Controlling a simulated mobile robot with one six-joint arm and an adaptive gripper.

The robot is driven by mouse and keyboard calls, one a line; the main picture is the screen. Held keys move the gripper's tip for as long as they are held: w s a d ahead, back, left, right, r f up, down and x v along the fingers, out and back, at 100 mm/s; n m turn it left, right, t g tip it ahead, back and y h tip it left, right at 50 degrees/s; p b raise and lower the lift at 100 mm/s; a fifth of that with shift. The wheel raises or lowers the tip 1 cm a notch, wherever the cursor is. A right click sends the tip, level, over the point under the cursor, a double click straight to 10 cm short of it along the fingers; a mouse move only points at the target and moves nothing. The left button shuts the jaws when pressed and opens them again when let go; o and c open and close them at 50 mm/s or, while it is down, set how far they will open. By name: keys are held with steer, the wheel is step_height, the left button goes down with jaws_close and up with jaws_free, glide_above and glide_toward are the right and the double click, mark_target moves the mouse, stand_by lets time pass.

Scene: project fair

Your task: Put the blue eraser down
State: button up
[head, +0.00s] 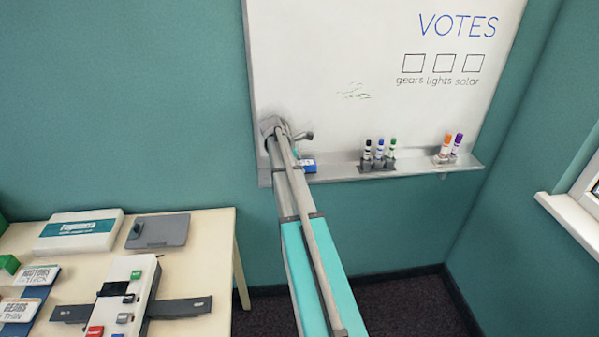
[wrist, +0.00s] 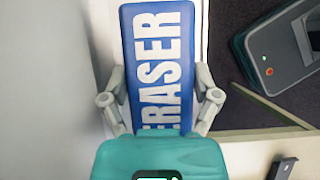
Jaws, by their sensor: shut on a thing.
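The blue eraser (wrist: 158,65), lettered ERASER in white, sits between the two fingers of my gripper (wrist: 160,100) in the wrist view. The fingers press on its long sides. In the head view a small part of the blue eraser (head: 308,166) shows just right of my arm, at the left end of the whiteboard tray (head: 340,172). My gripper is mostly hidden behind my arm there. I cannot tell whether the eraser touches the tray.
Dark, green and blue-capped markers (head: 378,152) stand in a holder mid-tray. Orange and purple markers (head: 449,148) stand farther right. The whiteboard (head: 330,60) rises behind, with green scribbles. A table (head: 218,262) with boxes and devices is at lower left. Bare tray lies right of the eraser.

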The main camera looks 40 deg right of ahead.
steer(key=shift+f+b, duration=0.35)
steer(key=shift+f, duration=0.3)
steer(key=shift+f+b, duration=0.4)
steer(key=o, duration=0.8)
steer(key=shift+r, duration=0.1)
steer(key=shift+r, duration=0.15)
steer(key=p+v, duration=0.5)
steer(key=shift+r, duration=0.15)
steer(key=w+a, duration=0.3)
steer(key=a, duration=0.2)
steer(key=w+a, duration=0.4)
steer(key=a, duration=0.2)
steer(key=w+a, duration=0.3)
steer(key=a, duration=0.3)
steer(key=shift+w, duration=0.25)
